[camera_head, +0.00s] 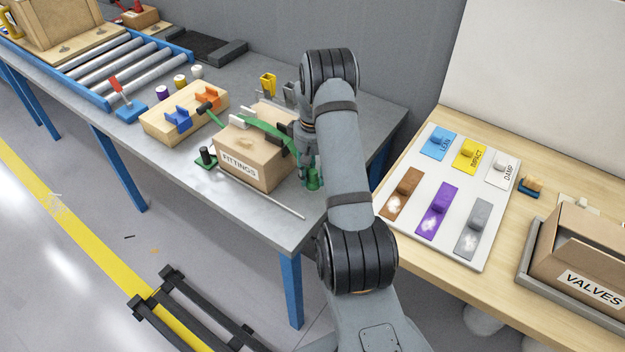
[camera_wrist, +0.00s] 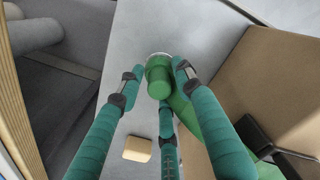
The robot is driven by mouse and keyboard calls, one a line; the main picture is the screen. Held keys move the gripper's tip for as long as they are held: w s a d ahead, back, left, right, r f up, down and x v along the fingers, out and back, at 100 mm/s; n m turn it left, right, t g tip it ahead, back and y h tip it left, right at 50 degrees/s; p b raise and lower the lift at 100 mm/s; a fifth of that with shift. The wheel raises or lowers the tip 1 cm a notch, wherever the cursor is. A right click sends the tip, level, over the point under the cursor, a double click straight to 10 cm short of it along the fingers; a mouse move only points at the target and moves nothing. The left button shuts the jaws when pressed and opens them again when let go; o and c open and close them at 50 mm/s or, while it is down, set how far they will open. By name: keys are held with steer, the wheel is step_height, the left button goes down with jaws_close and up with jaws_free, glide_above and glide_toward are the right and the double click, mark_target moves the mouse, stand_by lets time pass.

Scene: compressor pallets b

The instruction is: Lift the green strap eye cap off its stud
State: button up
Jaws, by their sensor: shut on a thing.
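The green strap eye cap (camera_wrist: 158,80) is between the fingertips of my gripper (camera_wrist: 155,85) in the wrist view, with a pale ring at its far end. The green strap (camera_wrist: 208,125) runs from beside the cap toward the lower right. In the head view the strap (camera_head: 262,128) lies over the FITTINGS box (camera_head: 258,162) and comes down its right side. My gripper (camera_head: 308,168) is shut on the cap beside that box, low over the grey bench. The stud is hidden, so I cannot tell whether the cap sits on it.
A wooden tray (camera_head: 160,128) with blue and orange parts stands left of the box. A black knob on a green base (camera_head: 206,158) and a thin rod (camera_head: 262,194) lie in front. A panel of coloured tags (camera_head: 420,228) and a VALVES box (camera_head: 575,265) are on the right table.

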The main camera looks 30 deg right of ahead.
steer(key=shift+r+p, duration=1.85)
steer(key=shift+r, duration=0.7)
steer(key=shift+f, duration=0.1)
